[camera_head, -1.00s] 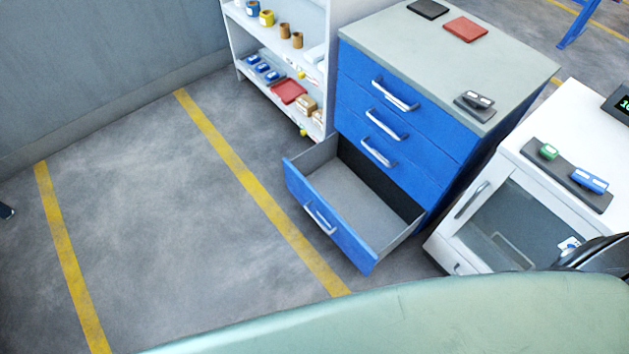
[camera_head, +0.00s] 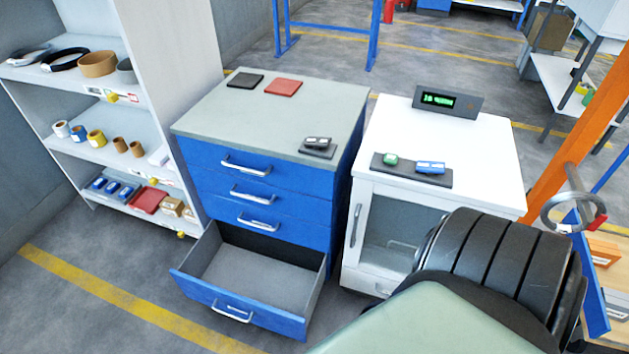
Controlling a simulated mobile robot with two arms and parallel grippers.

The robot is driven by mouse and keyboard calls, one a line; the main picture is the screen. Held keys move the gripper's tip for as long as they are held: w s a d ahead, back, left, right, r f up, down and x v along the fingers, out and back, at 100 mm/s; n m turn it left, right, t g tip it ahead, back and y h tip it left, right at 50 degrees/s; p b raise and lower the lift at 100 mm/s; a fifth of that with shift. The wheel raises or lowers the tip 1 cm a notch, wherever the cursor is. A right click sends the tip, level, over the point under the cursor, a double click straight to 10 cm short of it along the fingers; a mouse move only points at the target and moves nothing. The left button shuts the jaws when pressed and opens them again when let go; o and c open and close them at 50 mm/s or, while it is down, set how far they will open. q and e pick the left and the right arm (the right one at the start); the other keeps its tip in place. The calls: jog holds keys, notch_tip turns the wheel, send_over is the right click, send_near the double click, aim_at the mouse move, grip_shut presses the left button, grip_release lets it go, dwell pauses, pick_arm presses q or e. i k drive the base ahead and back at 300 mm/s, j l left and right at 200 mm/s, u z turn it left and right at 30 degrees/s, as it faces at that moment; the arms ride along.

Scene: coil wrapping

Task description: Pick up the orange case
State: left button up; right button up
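I make out no clearly orange case in the head view. A flat red item (camera_head: 283,87) lies on the grey top of the blue drawer cabinet (camera_head: 262,200), beside a flat black item (camera_head: 245,80). Another red flat item (camera_head: 150,200) lies on the bottom shelf of the white shelf unit (camera_head: 185,70). The bottom drawer (camera_head: 262,278) of the cabinet is pulled open and looks empty. Neither of my grippers is in view.
A white cabinet (camera_head: 480,150) with a display (camera_head: 448,101) and small devices stands right of the blue one. A dark ribbed form (camera_head: 500,270) hides its lower right. An orange post (camera_head: 575,150) stands further right. Grey floor (camera_head: 60,300) is open at lower left.

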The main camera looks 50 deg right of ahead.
aim_at(604, 254)
jog(key=z, duration=3.55)
jog(key=i+l+z, duration=0.7)
jog(key=z, duration=0.2)
jog(key=i+l+z, duration=0.25)
jog(key=i+z, duration=0.5)
jog(key=i, duration=1.85)
jog(key=i+j+u, duration=0.15)
jog(key=i+u, duration=0.2)
jog(key=i, duration=0.15)
jog(key=i+u, duration=0.35)
jog(key=i, duration=0.2)
jog(key=i+l+u, duration=0.15)
jog(key=i+u, duration=0.25)
jog(key=i+l+u, duration=0.35)
jog(key=i, duration=0.25)
jog(key=i+j+u, duration=0.1)
jog(key=i+u, duration=0.2)
jog(key=u, duration=0.15)
jog(key=i+u, duration=0.45)
jog(key=i+l+u, duration=0.1)
jog(key=u, duration=0.35)
jog(key=i+l+u, duration=0.25)
jog(key=i+u, duration=0.25)
jog(key=i+l+u, duration=0.1)
jog(key=l+u, duration=0.35)
jog(key=i+j, duration=0.05)
jog(key=j, duration=0.05)
